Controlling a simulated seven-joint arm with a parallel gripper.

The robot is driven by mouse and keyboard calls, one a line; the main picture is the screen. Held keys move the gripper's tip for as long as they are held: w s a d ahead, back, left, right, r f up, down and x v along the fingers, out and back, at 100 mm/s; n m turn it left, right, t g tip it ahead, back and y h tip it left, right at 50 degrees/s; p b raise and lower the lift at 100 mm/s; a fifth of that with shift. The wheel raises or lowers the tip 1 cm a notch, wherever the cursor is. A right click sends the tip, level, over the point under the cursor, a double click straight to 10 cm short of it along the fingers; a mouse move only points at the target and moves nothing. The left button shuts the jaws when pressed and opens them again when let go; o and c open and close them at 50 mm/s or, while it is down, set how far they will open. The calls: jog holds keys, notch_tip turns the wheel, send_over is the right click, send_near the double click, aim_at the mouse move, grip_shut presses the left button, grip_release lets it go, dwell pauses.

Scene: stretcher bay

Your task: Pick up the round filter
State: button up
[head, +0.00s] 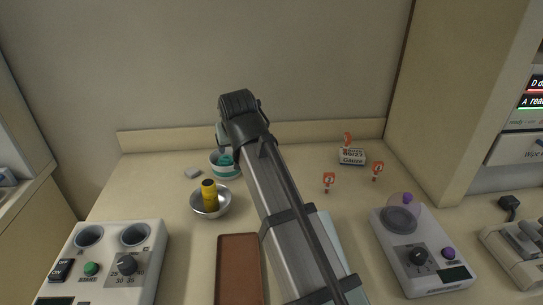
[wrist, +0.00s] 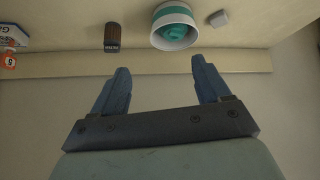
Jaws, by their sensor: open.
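My gripper (wrist: 160,68) is open and empty, its two dark blue fingers spread apart in the wrist view. In the head view my arm hides most of it. Beyond the fingertips stands a white and teal cup (wrist: 160,36) with a rounded teal thing (wrist: 176,14) in it; the cup (head: 226,172) also shows left of my arm in the head view. A small dark ribbed cylinder (wrist: 112,38) stands left of the cup in the wrist view; my arm appears to hide it in the head view. I cannot tell which of these is the round filter.
A metal bowl (head: 223,209) holds a yellow cylinder (head: 209,192). A pale block (head: 193,173) lies near the cup. A gauze box (head: 352,157) and red-topped numbered markers (head: 329,181) stand right. Control boxes (head: 120,250) (head: 425,250) flank a brown tray (head: 238,270). A low ledge (head: 150,138) runs along the wall.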

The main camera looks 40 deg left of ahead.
jog(key=w+d+r+m+t+y, duration=0.1)
jog(key=w+d+m+t+y, duration=0.25)
jog(key=w, duration=0.75)
notch_tip(320, 180, down, 10)
jog(key=t+h, duration=0.1)
jog(key=t, duration=0.1)
jog(key=shift+m, duration=0.25)
jog(key=x, duration=1.5)
jog(key=shift+s+a, duration=0.2)
jog(key=shift+c, duration=0.3)
jog(key=c, duration=1)
jog(key=shift+r, duration=0.15)
